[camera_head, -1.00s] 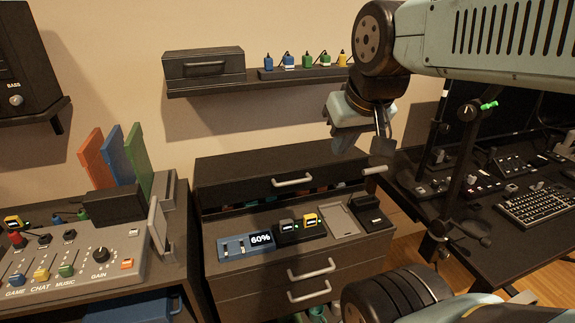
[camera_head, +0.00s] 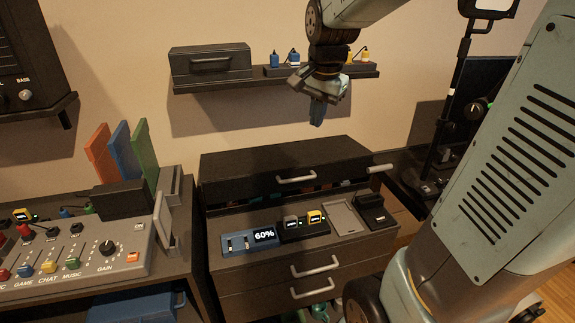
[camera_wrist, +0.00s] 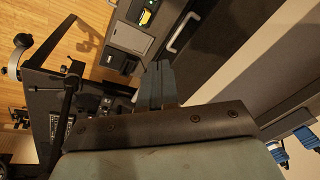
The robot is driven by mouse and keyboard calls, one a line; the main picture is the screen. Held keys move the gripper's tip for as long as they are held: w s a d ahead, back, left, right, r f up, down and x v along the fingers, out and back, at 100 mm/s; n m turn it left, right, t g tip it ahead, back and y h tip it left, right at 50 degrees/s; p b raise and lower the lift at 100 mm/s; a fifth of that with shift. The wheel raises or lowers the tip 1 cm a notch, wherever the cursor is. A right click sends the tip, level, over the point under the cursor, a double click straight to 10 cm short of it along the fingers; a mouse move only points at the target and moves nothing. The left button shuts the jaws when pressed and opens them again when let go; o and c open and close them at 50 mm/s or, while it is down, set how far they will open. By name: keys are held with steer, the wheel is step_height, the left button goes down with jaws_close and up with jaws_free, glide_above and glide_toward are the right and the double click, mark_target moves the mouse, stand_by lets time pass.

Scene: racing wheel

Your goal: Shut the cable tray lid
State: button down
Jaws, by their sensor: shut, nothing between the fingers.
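A long black lid (camera_head: 245,172) with a silver handle (camera_head: 296,180) spans the back of the drawer cabinet (camera_head: 235,270). It stands raised at its front, with a dark gap and small coloured items below; this appears to be the cable tray lid. A light rod end (camera_head: 380,168) sticks out at its right. My gripper (camera_head: 316,118) is shut and empty, pointing down in front of the wall above the lid, apart from it. In the wrist view its blue-grey fingers (camera_wrist: 158,70) are together, and a silver handle (camera_wrist: 183,32) shows to their right.
A wall shelf (camera_head: 225,86) with a black box (camera_head: 210,62) and small coloured plugs is close behind my gripper. The cabinet top holds a 60% display (camera_head: 263,235) and small devices. A mixer desk (camera_head: 80,262) stands left; a dark desk with a stand is right.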

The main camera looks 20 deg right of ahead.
steer(key=w+f+m+g, duration=0.2)
steer(key=w+f+m, duration=0.65)
steer(key=w, duration=0.35)
glide_toward(298, 168)
steer(key=s+f, duration=0.1)
steer(key=f, duration=0.1)
steer(key=s+a+f, duration=0.1)
steer(key=f, duration=0.2)
steer(key=s+f, duration=0.1)
steer(key=f, duration=0.1)
steer(key=shift+s+a+f, duration=0.1)
steer(key=shift+a+f, duration=0.1)
